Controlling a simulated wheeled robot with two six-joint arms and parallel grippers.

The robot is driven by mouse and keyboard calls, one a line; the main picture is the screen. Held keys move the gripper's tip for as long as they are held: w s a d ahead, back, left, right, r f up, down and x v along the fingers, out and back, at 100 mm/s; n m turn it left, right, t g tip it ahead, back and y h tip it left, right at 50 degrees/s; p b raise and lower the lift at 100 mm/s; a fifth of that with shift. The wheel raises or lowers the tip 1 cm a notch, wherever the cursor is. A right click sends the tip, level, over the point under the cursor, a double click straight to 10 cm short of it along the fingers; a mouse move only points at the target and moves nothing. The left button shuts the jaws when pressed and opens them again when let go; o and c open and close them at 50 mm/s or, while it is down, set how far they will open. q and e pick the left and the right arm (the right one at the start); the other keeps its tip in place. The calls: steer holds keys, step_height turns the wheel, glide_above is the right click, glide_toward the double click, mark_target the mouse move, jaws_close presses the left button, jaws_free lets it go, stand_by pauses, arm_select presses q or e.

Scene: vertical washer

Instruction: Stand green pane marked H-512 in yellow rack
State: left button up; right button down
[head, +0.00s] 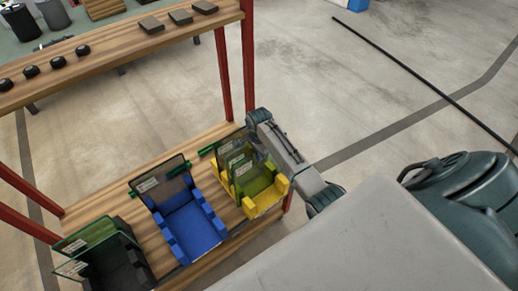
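The yellow rack (263,203) stands at the right end of the lower wooden shelf. Greenish see-through panes with white labels (240,167) stand upright at its back; the labels are too small to read, so I cannot tell which is H-512. My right gripper (258,152) is at the top of these panes, coming in from the right. Its fingertips are small and partly hidden by the arm and the panes, so I cannot tell whether it is shut on a pane. My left gripper is not in view.
A blue rack (190,228) with a dark labelled pane (160,184) stands mid-shelf. A black rack (118,262) with green labelled panes (85,240) stands at left. The upper shelf (110,45) and red posts (248,60) frame the space. Open floor lies beyond.

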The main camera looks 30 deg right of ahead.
steer(key=shift+w+f, duration=0.1)
steer(key=shift+f, duration=0.35)
stand_by(0.7)
steer(key=c, duration=1.6)
jaws_free()
steer(key=shift+o, duration=0.2)
step_height(320, 180, up, 11)
steer(key=b, duration=0.2)
steer(key=shift+b, duration=0.35)
